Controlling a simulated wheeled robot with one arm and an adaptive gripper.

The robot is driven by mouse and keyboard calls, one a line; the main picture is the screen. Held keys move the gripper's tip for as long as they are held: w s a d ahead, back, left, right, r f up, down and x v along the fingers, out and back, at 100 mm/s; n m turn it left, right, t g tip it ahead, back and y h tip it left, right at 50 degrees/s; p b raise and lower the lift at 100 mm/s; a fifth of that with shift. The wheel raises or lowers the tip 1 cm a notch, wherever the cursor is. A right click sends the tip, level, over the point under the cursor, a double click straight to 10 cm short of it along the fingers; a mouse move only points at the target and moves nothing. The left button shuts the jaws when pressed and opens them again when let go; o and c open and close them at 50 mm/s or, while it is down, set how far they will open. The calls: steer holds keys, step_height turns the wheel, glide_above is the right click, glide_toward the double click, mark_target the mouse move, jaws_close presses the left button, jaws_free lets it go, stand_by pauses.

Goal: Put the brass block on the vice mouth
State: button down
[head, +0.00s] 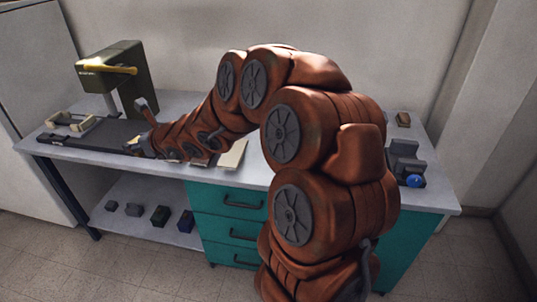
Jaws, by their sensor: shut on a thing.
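My gripper (137,147) is at the left end of the bench, low over a long dark plate (90,135). It is shut on a small pale yellowish piece (132,141), mostly hidden by the fingers; this looks like the brass block, but too little shows to be sure. What looks like the vice (70,122), with two pale jaws and a gap between them, sits on the plate's left part. My gripper is to the right of it and apart from it.
An olive drill press (125,75) with a yellow bar stands behind the plate. Pale sheets (233,154) lie mid-bench, partly behind my arm. At right are a brown block (403,119) and a grey fixture with a blue ball (414,181). Several small blocks (160,215) lie on the lower shelf.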

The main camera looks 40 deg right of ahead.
steer(key=s+d+f+m+h+b, duration=0.1)
steer(key=s+d+f+b, duration=0.3)
steer(key=d, duration=0.5)
steer(key=s+d+f+m+h+b, duration=0.2)
steer(key=s+d+f+h+b, duration=0.1)
steer(key=d+f, duration=0.4)
steer(key=s+d+f+m+h+b, duration=0.2)
steer(key=s+d+f+b, duration=0.3)
steer(key=d, duration=0.7)
steer(key=shift+s+f+b, duration=0.3)
steer(key=shift+s+b, duration=0.05)
steer(key=shift+s, duration=0.25)
steer(key=shift+d, duration=0.25)
steer(key=w+d+p, duration=0.2)
steer(key=d, duration=0.2)
steer(key=w+d+f+p, duration=0.1)
steer(key=w+d+p, duration=0.1)
steer(key=w+d, duration=0.1)
steer(key=w+d+p, duration=0.3)
steer(key=d, duration=0.3)
steer(key=shift+f, duration=0.15)
steer(key=shift+w+d+f, duration=0.1)
steer(key=shift+w+f, duration=0.05)
steer(key=shift+w, duration=0.05)
steer(key=shift+f, duration=1.65)
steer(key=shift+f, duration=0.2)
steer(key=c, duration=0.5)
jaws_free()
